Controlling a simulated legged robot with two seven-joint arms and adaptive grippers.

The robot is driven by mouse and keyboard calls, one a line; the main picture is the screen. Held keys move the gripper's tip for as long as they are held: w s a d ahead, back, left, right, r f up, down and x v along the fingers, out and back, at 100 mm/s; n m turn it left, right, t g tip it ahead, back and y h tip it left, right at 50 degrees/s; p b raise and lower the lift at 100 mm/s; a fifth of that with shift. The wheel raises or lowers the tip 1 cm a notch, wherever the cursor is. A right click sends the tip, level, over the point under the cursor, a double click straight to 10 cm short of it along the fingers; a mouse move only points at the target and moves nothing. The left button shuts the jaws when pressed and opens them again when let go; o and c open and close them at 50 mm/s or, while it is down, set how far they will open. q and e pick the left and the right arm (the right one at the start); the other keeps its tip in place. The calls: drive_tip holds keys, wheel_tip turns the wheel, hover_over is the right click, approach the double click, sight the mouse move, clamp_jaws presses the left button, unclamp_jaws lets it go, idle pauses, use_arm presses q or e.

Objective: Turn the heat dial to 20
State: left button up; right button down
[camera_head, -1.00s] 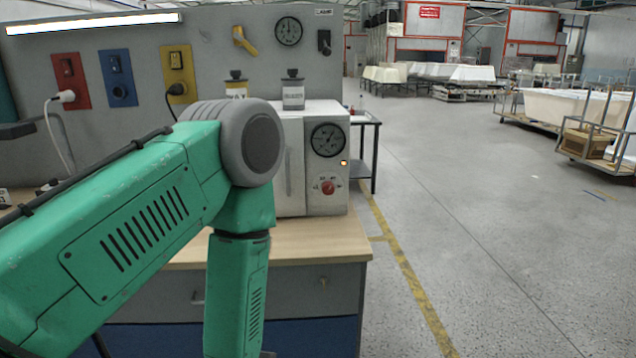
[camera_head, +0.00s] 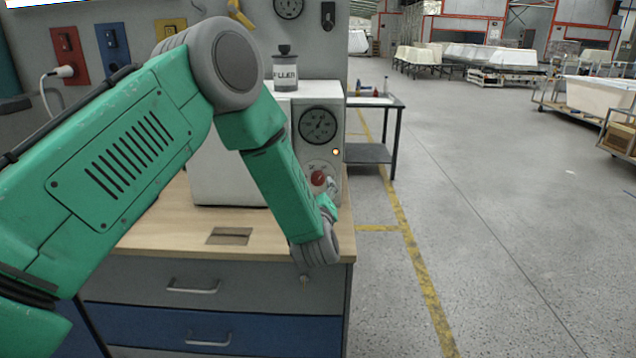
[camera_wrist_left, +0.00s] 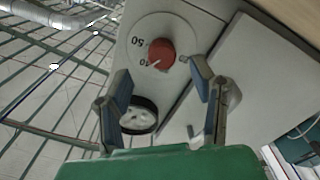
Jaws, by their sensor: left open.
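The heat dial (camera_head: 318,178) is a red round knob low on the front of a white oven-like box (camera_head: 225,175). In the left wrist view the red dial (camera_wrist_left: 161,53) sits on a pale round scale. "50" is readable there; a second number beside the dial's white pointer mark is partly covered. My left gripper (camera_head: 331,186) is at the box front, close to the dial and partly hidden by my arm. In the wrist view its open fingers (camera_wrist_left: 161,72) stand on either side just short of the dial, with nothing between them. My right gripper is not in view.
A round gauge (camera_head: 318,126) and a small lit lamp (camera_head: 335,152) are above the dial. A filler jar (camera_head: 285,72) stands on the box. The wooden bench (camera_head: 160,230) has drawers below. A dark side table (camera_head: 375,103) stands behind; open floor lies right.

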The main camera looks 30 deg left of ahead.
sight(319, 182)
use_arm(q)
drive_tip(key=x, duration=0.5)
drive_tip(key=shift+a, duration=0.2)
drive_tip(key=shift+a+f, duration=0.15)
drive_tip(key=shift+a, duration=0.25)
drive_tip(key=shift+w+d, duration=0.1)
drive_tip(key=shift+d, duration=0.45)
drive_tip(key=c, duration=1.1)
